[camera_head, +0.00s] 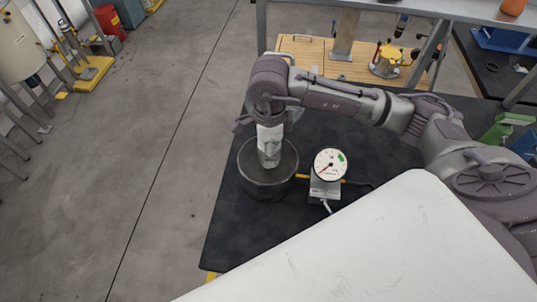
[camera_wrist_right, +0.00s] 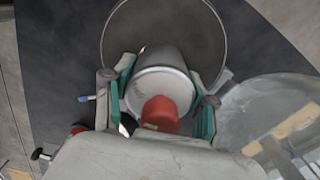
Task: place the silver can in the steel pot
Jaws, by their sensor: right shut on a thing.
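The steel pot (camera_head: 262,192) is a dark, round, open pot on the black mat, and its round rim also shows in the wrist view (camera_wrist_right: 212,22). My right gripper (camera_head: 269,157) points down over the pot's opening. In the wrist view my right gripper (camera_wrist_right: 160,100) has its green-lined fingers on either side of the silver can (camera_wrist_right: 163,84), closed on it. The can has a pale end with a red part (camera_wrist_right: 160,114) facing the camera. The can sits over the pot's opening; its far end and its height above the pot's bottom cannot be told. My left gripper is not in view.
A dial scale (camera_head: 329,165) stands close to the pot's right side. The black mat (camera_head: 235,240) is bare in front of the pot. A wooden board (camera_head: 305,52) with tools lies behind, below a raised shelf (camera_head: 400,8). Open floor lies to the left.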

